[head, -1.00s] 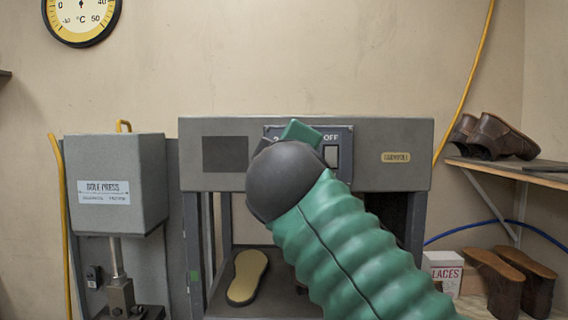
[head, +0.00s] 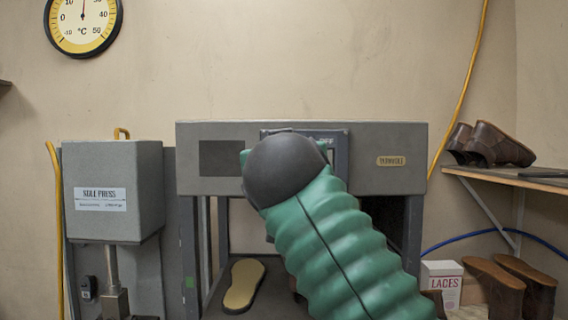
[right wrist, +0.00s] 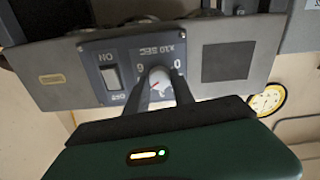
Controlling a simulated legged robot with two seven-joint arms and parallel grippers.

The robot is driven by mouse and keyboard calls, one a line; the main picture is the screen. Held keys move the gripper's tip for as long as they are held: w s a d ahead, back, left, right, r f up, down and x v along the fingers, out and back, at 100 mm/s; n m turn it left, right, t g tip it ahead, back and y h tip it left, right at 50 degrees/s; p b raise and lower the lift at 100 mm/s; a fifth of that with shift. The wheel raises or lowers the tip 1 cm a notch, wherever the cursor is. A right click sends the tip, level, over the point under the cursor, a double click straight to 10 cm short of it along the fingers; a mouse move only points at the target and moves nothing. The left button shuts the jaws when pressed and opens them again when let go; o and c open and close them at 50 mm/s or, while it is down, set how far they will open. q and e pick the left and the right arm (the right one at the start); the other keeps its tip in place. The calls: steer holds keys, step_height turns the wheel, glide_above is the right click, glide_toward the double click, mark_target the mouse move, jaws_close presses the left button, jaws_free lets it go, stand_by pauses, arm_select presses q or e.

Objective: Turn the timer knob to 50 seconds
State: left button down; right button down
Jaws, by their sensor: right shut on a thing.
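The timer knob (right wrist: 159,78) is a small pale knob with a red mark, on a dark panel (right wrist: 123,49) lettered "X10 SEC". The right wrist view shows the panel upside down, with a 0 to the knob's right and a 6 to its left. The exact value at the red mark is too small to read. My right gripper (right wrist: 162,88) is shut on the knob, one finger on each side. In the head view my right wrist hides the knob and most of the panel (head: 339,150). My left gripper is out of view.
The panel also has a white rocker switch (right wrist: 110,77) beside the knob. The grey machine (head: 400,140) has an open bay below with a tan sole (head: 243,285). A sole press (head: 113,190) stands left. A shelf with shoes (head: 490,145) and a laces box (head: 441,284) are right.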

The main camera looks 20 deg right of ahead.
steer(key=m, duration=0.5)
steer(key=shift+w+f+b, duration=0.1)
steer(key=shift+f+b, duration=0.2)
steer(key=shift+b, duration=0.05)
stand_by(0.4)
steer(key=c, duration=1.3)
jaws_free()
steer(key=shift+o, duration=1.1)
steer(key=shift+w+r, duration=0.1)
steer(key=shift+r, duration=0.05)
steer(key=b+v, duration=0.5)
steer(key=v, duration=1.2)
